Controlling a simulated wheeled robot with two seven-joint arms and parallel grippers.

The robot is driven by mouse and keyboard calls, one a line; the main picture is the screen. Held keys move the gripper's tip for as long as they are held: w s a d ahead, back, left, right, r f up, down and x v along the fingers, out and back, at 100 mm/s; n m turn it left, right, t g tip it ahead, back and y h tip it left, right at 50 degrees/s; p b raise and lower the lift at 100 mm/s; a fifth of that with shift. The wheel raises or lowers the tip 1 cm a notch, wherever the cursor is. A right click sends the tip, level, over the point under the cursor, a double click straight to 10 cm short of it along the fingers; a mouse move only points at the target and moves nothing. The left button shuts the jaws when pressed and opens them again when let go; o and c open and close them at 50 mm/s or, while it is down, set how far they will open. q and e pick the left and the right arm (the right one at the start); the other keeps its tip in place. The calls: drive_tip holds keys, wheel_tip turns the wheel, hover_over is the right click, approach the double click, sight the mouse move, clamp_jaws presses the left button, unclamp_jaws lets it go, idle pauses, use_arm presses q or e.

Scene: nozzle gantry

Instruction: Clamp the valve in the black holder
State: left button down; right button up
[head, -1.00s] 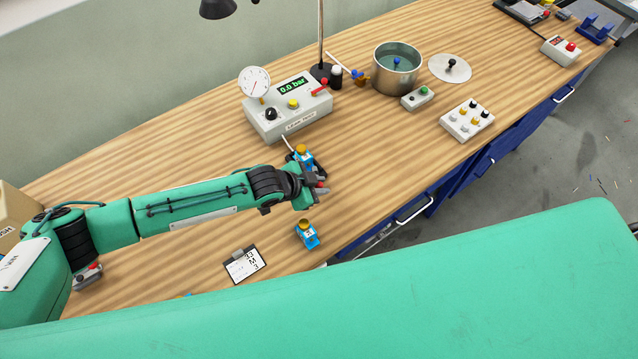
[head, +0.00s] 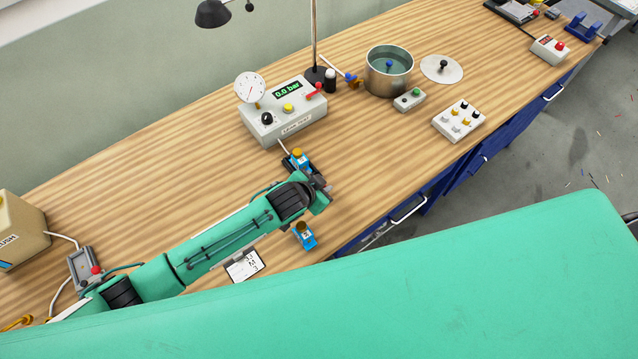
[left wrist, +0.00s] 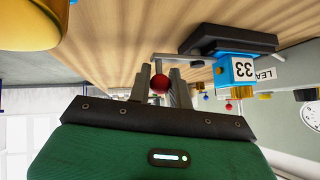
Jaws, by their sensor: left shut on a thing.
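A blue valve with a yellow cap (head: 297,154) sits in the black holder (head: 288,165) in front of the leak tester. In the left wrist view the valve (left wrist: 234,70), marked 33, hangs upside down in the picture under the holder (left wrist: 225,40). My left gripper (head: 323,188) is beside the holder. In the left wrist view its fingers (left wrist: 160,88) are shut around a red ball knob (left wrist: 160,83) at the end of a grey lever (left wrist: 180,59) by the holder. The jaw details are small in the head view. My right gripper is out of view.
A second blue valve (head: 304,236) stands near the front edge, close to my left forearm. A paper card (head: 243,266) lies left of it. The leak tester (head: 285,115) stands behind the holder. A metal pot (head: 388,75) stands farther right. Bare table lies right of the gripper.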

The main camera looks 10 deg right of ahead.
use_arm(q)
drive_tip(key=shift+d+r+n+t, duration=0.1)
drive_tip(key=shift+d+n+t, duration=0.05)
drive_tip(key=shift+n+t, duration=0.2)
drive_tip(key=c, duration=1.3)
unclamp_jaws()
drive_tip(key=shift+c, duration=0.2)
